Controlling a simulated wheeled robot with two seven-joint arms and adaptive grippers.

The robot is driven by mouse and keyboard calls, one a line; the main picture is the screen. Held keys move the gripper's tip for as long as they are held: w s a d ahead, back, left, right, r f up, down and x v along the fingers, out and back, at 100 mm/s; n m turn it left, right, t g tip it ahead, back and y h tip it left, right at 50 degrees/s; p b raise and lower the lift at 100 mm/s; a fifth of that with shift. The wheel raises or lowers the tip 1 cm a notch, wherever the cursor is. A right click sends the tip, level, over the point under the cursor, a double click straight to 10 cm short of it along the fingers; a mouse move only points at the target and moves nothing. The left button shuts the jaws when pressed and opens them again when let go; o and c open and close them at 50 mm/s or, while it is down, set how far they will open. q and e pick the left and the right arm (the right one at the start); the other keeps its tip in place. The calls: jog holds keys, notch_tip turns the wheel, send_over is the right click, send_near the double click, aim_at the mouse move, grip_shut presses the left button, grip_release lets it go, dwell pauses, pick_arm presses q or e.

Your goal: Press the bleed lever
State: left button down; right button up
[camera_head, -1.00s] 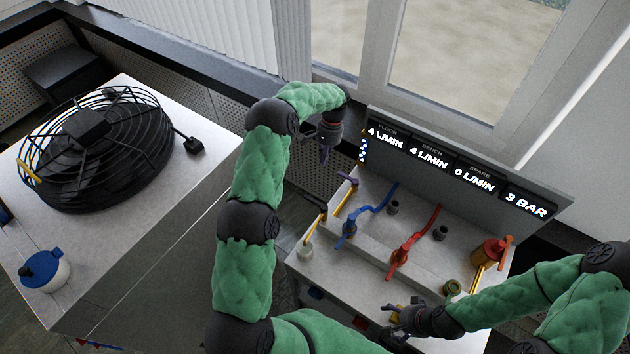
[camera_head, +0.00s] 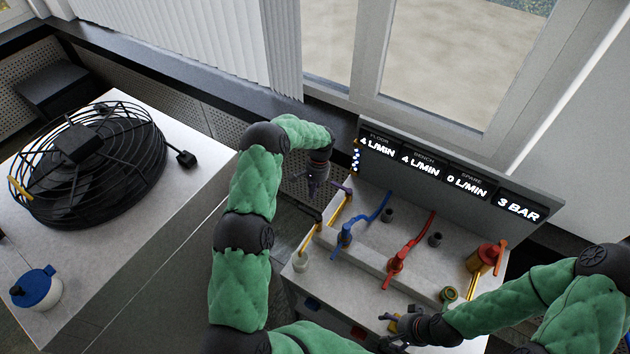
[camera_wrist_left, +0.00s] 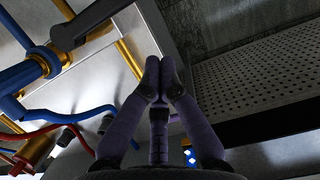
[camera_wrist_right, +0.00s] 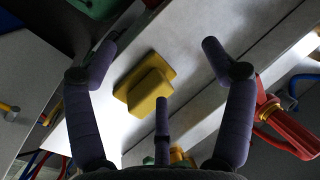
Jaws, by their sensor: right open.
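No part is visibly labelled as the bleed lever. A yellow block on a square plate (camera_wrist_right: 148,88) sits on the bench's pale front part, between the spread fingers of my right gripper (camera_wrist_right: 155,60). That gripper is open and looks empty; in the head view it hangs at the bench front (camera_head: 392,328), mostly covering the yellow piece. My left gripper (camera_head: 313,192) is off the bench's left back corner. In the left wrist view its fingertips (camera_wrist_left: 160,75) meet with nothing visible between them. A dark handle (camera_wrist_left: 95,20) lies close by, above a yellow pipe.
The bench carries a blue valve (camera_head: 344,238), a red valve (camera_head: 396,262) and a red-orange fitting (camera_head: 484,258). A display panel (camera_head: 450,175) along the back reads 4, 4, 0 L/MIN and 3 BAR. A caged fan (camera_head: 85,165) stands on the left cabinet.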

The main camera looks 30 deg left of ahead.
aim_at(310, 213)
pick_arm(q)
jog(key=shift+s+a+r, duration=0.1)
jog(key=shift+s+r, duration=0.05)
jog(key=shift+s, duration=0.75)
jog(key=shift+s+a+r, duration=0.1)
jog(key=shift+s, duration=0.8)
jog(key=shift+s, duration=0.1)
